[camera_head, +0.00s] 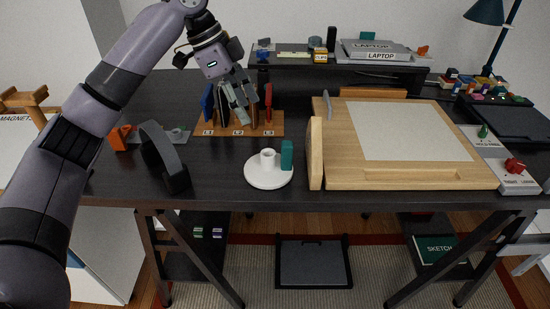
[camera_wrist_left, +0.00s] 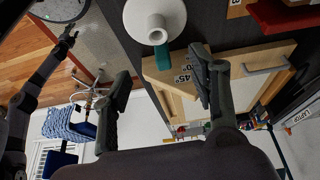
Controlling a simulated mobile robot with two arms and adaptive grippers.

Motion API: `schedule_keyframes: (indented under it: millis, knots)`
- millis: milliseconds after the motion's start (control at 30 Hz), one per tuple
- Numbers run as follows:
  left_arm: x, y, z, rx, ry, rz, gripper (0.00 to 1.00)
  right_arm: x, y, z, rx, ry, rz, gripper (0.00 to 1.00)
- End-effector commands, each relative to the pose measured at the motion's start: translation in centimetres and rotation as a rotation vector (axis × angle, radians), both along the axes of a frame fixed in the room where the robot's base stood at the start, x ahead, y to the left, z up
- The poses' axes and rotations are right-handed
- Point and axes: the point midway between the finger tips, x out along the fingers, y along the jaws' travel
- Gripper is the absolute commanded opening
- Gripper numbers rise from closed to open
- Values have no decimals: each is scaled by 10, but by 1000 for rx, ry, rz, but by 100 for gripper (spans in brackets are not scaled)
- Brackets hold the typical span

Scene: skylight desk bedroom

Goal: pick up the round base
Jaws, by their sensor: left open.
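The round base (camera_head: 262,181) is a white disc with a short hollow post at its middle. It lies flat on the dark desk near the front edge. A teal block (camera_head: 287,154) stands at its right rim. My left gripper (camera_head: 240,104) is open and empty, above and behind the base, in front of the wooden rack. In the left wrist view the base (camera_wrist_left: 172,12) shows at the top, beyond my open fingers (camera_wrist_left: 160,88), and apart from them. A dark jointed arm, seemingly my right one, shows at that view's left; its gripper (camera_wrist_left: 68,43) is too small to read.
A wooden drawing board (camera_head: 350,175) stands right of the base. A dark grey arch-shaped thing (camera_head: 163,158) and an orange piece (camera_head: 120,138) are to the left. A wooden rack (camera_head: 217,128) with upright pieces is behind. Bare desk lies left of the base.

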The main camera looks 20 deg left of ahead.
Motion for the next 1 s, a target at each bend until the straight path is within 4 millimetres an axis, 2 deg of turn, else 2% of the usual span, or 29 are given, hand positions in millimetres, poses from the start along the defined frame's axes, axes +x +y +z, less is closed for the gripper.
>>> schedule_keyframes:
  millis: [100,200,267,367,633,767,1000]
  knots:
    - [2,-10,-26,3,5,-1,54,-33,-2,1,-4,48,0,40]
    - [4,-18,-47,2,5,-1,54,-53,-3,2,-7,79,0,40]
    - [6,-23,-58,2,4,0,54,-59,-3,4,-8,86,0,40]
    - [8,-30,-75,2,4,0,54,-56,-4,6,-7,81,0,40]
    - [11,-38,-96,2,1,1,54,-16,-4,11,-6,20,1,40]
    - [12,-44,-110,2,2,1,54,-17,-5,17,-6,22,1,40]
    - [16,-55,-138,2,1,1,54,-33,-7,21,-9,47,0,40]
